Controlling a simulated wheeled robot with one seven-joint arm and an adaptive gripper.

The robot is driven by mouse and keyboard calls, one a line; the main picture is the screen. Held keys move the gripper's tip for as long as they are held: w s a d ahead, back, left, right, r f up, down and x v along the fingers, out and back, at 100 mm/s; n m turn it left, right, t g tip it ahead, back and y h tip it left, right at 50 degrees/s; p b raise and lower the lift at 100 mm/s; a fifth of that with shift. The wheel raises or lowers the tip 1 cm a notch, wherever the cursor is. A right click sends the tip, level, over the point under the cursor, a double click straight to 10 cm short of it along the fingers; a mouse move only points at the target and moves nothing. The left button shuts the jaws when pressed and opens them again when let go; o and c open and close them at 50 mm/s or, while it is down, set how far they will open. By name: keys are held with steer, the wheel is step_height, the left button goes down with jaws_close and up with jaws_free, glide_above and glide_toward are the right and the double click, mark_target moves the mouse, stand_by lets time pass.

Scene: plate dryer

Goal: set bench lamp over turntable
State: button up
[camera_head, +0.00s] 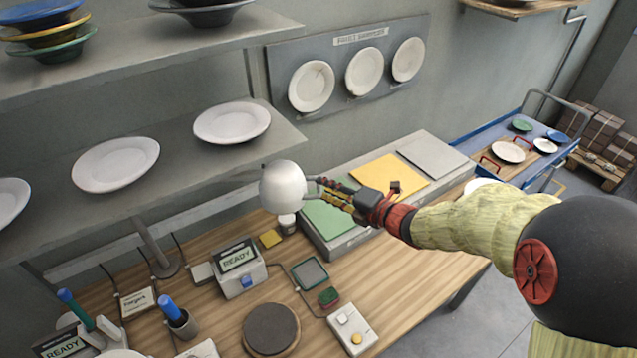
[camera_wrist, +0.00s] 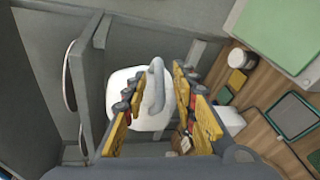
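The bench lamp's pale dome-shaped head (camera_head: 283,187) is above the back of the wooden bench; its post (camera_head: 152,243) rises from a round base to the left. In the wrist view the white lamp head (camera_wrist: 128,92) carries a curved grey handle (camera_wrist: 156,84). My gripper (camera_head: 318,188) is at the right side of the lamp head. In the wrist view my gripper (camera_wrist: 157,92) is open, its fingers on either side of the handle with gaps visible. The turntable (camera_head: 271,328), a dark round disc, lies on the bench, nearer the front than the lamp head.
A shelf (camera_head: 190,160) with white plates overhangs the bench at the left. A box with a READY display (camera_head: 239,265) stands between lamp and turntable. A tray with green, yellow and grey pads (camera_head: 390,177) lies below my arm. A button box (camera_head: 352,329) is right of the turntable.

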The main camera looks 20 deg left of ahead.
mark_target(319, 186)
steer(key=shift+x, duration=1.8)
steer(key=shift+c, duration=0.4)
steer(key=c, duration=0.6)
steer(key=shift+f, duration=0.1)
jaws_close()
